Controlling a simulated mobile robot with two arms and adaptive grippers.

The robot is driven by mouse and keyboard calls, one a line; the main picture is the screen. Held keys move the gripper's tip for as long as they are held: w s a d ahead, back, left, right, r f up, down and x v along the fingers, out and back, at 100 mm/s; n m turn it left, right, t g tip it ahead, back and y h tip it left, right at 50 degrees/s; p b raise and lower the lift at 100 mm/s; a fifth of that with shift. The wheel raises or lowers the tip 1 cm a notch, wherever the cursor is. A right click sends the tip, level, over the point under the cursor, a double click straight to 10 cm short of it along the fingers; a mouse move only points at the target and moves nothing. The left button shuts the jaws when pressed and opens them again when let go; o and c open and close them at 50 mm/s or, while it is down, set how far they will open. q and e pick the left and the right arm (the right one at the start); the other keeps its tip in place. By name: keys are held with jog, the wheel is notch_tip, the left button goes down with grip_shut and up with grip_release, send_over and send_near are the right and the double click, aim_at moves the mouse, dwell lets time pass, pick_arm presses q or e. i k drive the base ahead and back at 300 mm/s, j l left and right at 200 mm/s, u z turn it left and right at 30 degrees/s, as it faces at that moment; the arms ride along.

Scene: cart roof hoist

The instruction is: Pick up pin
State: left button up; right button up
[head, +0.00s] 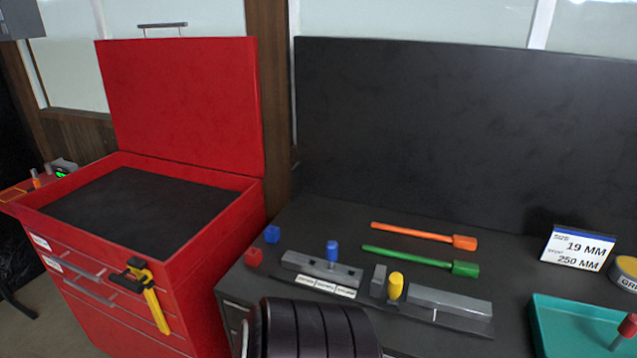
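A blue-headed pin (332,252) stands upright at a grey holder block (295,261) on the dark bench. A yellow-headed pin (396,286) stands to its right, beside a small grey block (378,280) and a long grey bar (450,303). The lower parts of both pins are hard to make out. The picture does not settle which one the task calls the pin. Neither of my grippers shows in the head view.
An open red tool cart (190,290) stands left, with a yellow tool (152,300) at its front. Orange (410,233) and green (410,257) tools lie behind the pins. A teal tray (560,325) and sign (578,248) are right. A dark ribbed shape hides part of the front.

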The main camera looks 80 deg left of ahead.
aim_at(332, 246)
jog(key=u, duration=2.5)
jog(key=k+l+z, duration=0.1)
jog(key=l, duration=0.2)
jog(key=k+l, duration=0.15)
jog(key=l, duration=0.15)
jog(key=k+l+z, duration=0.15)
jog(key=l, duration=0.5)
jog(key=k+z, duration=0.05)
